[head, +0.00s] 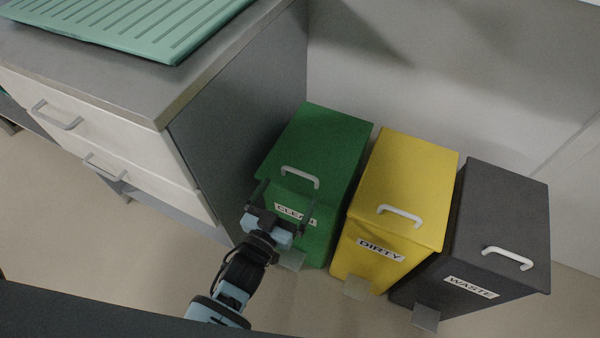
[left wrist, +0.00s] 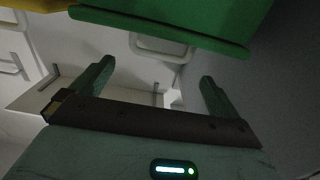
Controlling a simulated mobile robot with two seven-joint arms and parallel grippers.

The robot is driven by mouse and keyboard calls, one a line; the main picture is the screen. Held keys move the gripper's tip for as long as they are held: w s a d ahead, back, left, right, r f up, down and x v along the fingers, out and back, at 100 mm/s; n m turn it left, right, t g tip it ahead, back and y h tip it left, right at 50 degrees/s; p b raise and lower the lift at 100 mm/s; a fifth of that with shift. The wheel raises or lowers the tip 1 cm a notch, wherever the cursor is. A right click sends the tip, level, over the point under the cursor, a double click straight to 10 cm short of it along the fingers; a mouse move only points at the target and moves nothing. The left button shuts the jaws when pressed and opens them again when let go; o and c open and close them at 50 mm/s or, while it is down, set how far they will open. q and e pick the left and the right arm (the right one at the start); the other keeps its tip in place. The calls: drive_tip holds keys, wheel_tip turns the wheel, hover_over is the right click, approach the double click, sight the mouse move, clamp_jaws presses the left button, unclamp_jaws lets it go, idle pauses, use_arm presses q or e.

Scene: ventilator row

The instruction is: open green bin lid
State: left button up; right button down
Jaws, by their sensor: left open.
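The green bin (head: 325,140) labelled CLEAN stands on the floor beside the counter. Its lid looks shut, with a pale loop handle (head: 300,176) near the front edge of the top. My left gripper (head: 285,195) is open and empty in front of the bin's upper front, partly covering the label, with its fingertips a little below the handle. I cannot tell whether it touches the bin. In the left wrist view, green bin surface (left wrist: 190,22) crosses the top, beyond the open fingers (left wrist: 153,78). My right gripper is not in view.
A yellow bin (head: 410,185) labelled DIRTY and a dark grey WASTE bin (head: 505,210) stand to the right. A counter (head: 250,100) with drawers is close on the left, bearing a green ribbed tray (head: 140,25). Floor in front of the bins is clear.

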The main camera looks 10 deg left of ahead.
sight(299, 174)
use_arm(q)
drive_tip(key=shift+b+x, duration=0.7)
drive_tip(key=shift+x, duration=3.1)
drive_tip(key=c, duration=1.1)
